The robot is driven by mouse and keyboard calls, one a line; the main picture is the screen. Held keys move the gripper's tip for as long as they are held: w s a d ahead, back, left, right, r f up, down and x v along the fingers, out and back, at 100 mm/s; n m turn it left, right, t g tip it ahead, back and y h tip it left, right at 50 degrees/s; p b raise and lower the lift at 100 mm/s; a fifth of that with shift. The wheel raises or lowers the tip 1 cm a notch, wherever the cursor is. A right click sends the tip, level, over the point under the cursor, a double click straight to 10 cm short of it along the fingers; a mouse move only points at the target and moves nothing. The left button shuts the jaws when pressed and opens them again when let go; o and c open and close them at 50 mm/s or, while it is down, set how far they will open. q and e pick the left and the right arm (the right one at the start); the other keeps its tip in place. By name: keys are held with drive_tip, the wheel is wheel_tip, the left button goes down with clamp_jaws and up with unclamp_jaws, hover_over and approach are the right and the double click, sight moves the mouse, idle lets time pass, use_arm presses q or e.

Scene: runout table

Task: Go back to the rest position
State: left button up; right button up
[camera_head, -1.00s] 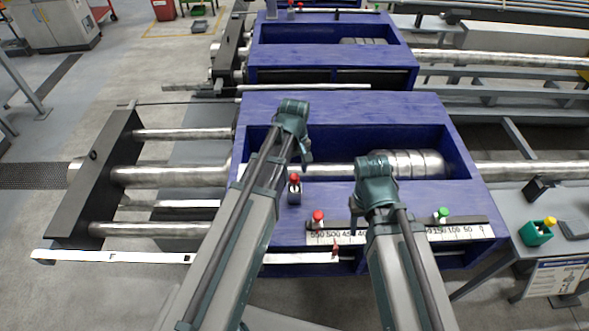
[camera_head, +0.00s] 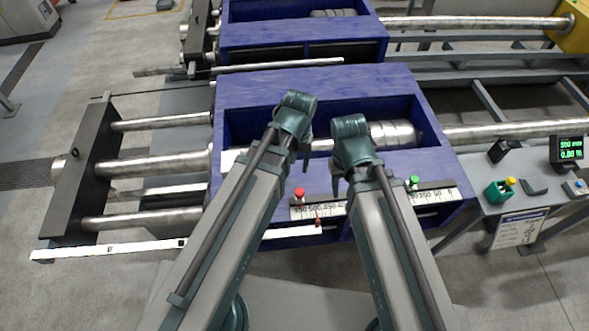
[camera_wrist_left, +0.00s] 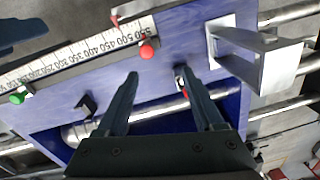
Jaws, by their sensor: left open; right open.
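My left gripper (camera_head: 306,152) hangs over the near blue frame (camera_head: 320,78), its fingers partly hidden by its own wrist. In the left wrist view my left gripper (camera_wrist_left: 160,77) is open, with nothing held between its two dark fingers. My right gripper (camera_head: 336,188) points down above the front beam, apart from the left one; its jaws are open and I see nothing in them. Both arms reach forward from the bottom of the head view.
A steel bar (camera_head: 495,131) runs through the blue frame. A scale (camera_head: 437,196) with a red knob (camera_head: 299,194) and a green knob (camera_head: 413,183) lies along the front beam. A side table with a green display (camera_head: 570,149) stands right. A metal bracket (camera_wrist_left: 262,58) is near the left gripper.

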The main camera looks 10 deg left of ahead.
use_arm(q)
drive_tip(key=s+d+m, duration=0.2)
drive_tip(key=s+m, duration=0.2)
drive_tip(key=s, duration=0.1)
drive_tip(key=shift+s+d+m, duration=0.25)
drive_tip(key=shift+d+m, duration=0.05)
drive_tip(key=shift+d, duration=0.1)
